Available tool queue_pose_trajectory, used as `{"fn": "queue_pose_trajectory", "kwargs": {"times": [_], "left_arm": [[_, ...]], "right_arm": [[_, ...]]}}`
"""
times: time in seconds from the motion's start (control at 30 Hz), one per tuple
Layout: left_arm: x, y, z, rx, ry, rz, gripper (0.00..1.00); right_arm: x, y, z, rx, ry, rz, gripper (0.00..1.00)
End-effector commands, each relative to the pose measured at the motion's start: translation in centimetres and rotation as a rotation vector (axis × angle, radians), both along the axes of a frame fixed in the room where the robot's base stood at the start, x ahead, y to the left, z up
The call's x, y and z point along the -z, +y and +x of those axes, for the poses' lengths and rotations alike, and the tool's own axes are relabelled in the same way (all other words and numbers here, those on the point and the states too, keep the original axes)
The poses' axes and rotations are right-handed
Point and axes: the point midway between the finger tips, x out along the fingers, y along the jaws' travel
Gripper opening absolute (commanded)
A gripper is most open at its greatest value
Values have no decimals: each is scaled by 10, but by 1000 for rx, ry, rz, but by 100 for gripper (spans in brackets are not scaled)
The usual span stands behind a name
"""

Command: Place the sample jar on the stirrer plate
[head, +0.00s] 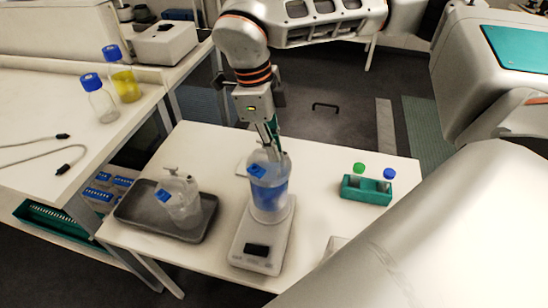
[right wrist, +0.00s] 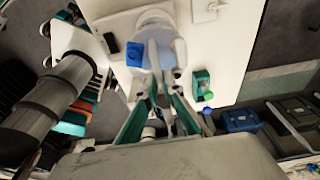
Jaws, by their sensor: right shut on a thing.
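The sample jar (head: 270,192) is a clear vessel with blue liquid and a blue tag; it stands upright. It also shows at the top of the right wrist view (right wrist: 178,52). My right gripper (head: 272,150) reaches down from above and is shut on the jar's upper part; its green-sided fingers (right wrist: 160,92) show in the right wrist view. The jar is over the back part of the white stirrer plate (head: 248,240), which has a dark display at its front. I cannot tell whether its base touches the plate. My left gripper is not in view.
A dark tray (head: 127,212) with another clear vessel (head: 182,200) is left of the plate. A green rack (head: 352,190) with green-capped and blue-capped vials is to the right. Two blue-capped bottles (head: 102,104) stand on the left bench. The white table (head: 320,165) is clear between plate and rack.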

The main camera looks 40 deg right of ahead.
Motion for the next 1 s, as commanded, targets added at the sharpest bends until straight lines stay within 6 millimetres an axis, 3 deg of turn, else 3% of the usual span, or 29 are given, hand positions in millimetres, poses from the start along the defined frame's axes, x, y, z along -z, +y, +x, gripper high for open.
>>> {"fn": "queue_pose_trajectory", "kwargs": {"times": [0.23, 0.63, 0.7, 0.73, 1.0], "left_arm": [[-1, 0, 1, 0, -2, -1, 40], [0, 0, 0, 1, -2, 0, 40], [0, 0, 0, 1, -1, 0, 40], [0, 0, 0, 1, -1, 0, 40], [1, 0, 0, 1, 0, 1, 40]], "right_arm": [[30, 0, 0, 0, 1, 0, 0], [36, 0, 0, 0, 0, 0, 0], [36, 0, -1, -1, 2, 0, 20], [36, 0, 0, -1, 2, 0, 24], [36, 0, 0, -1, 2, 0, 24]]}}
